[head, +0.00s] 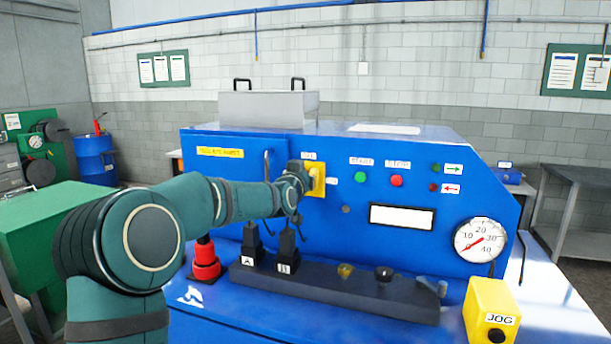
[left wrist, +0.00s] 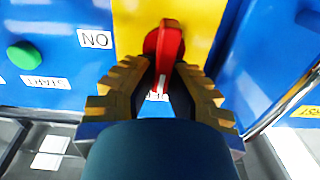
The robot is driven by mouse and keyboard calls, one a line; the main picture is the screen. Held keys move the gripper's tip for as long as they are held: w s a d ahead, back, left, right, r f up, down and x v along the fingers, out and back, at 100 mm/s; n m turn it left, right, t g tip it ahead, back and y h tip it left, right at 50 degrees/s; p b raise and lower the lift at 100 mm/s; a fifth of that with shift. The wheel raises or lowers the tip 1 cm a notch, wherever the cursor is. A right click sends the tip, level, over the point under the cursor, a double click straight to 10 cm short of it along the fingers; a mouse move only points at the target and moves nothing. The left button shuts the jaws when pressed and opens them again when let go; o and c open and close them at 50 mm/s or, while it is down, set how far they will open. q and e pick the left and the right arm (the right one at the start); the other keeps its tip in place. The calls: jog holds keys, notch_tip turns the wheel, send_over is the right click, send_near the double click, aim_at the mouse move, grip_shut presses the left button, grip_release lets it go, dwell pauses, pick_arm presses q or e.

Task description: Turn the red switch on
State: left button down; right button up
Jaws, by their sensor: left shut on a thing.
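The red switch (left wrist: 168,40) is a red handle on a yellow plate (left wrist: 205,15). In the left wrist view the handle stands nearly upright in the picture, with a label reading ON upside down (left wrist: 95,39) to the left of the plate. My left gripper (left wrist: 163,75) is shut on the handle, one finger on each side. In the head view the left gripper (head: 298,176) is at the yellow plate (head: 319,180) on the blue machine's front panel, and the arm hides the red handle. My right gripper is not in view.
Green (head: 360,178) and red (head: 397,181) buttons sit right of the switch, above a white display (head: 401,217). A gauge (head: 480,240) is at the right. Below, a dark ledge (head: 330,288) carries levers A and B and knobs; a yellow JOG box (head: 491,305) stands front right.

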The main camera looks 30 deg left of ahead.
pick_arm(q)
jog(key=m, duration=0.3)
jog(key=shift+w+d, duration=0.1)
jog(key=shift+d, duration=0.25)
jog(key=shift+w+d+f+m+b, duration=0.1)
jog(key=shift+d+f+m+b, duration=0.15)
jog(key=shift+m+b, duration=1.45)
jog(key=shift+d+f+m+b, duration=0.25)
jog(key=shift+f+m, duration=0.15)
jog(key=shift+m, duration=2.7)
jog(key=shift+w+d+f+m+b, duration=0.25)
jog(key=shift+m+b, duration=0.75)
jog(key=shift+m, duration=1.4)
jog(key=shift+s+a, duration=0.1)
jog(key=shift+s, duration=0.1)
jog(key=c, duration=1)
grip_release()
jog(key=shift+f, duration=0.1)
